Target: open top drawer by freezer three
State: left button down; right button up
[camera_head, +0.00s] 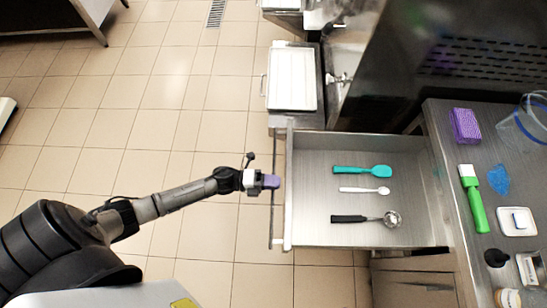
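The top drawer (310,220) stands pulled out from the steel counter at the right, with its inside in view. It holds a teal spatula (376,171), a white spoon (366,190) and a black-handled ladle (350,219). Its long bar handle (273,222) runs along the front edge at the left. My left gripper (271,181) is at the middle of this bar. Its fingers overlap the bar and look closed around it; they hide that part of the bar. My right gripper is not in view.
The counter top (450,150) carries a purple sponge (465,125), a green-handled tool (473,198), a white dish (516,222) and a clear container (525,125). A white-lidded tub (292,79) stands beyond the drawer. The tiled floor (150,110) at the left is clear.

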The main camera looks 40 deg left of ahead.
pick_arm(q)
jog(key=c, duration=1)
grip_release()
jog(key=v, duration=1.3)
jog(key=shift+s+a, duration=0.3)
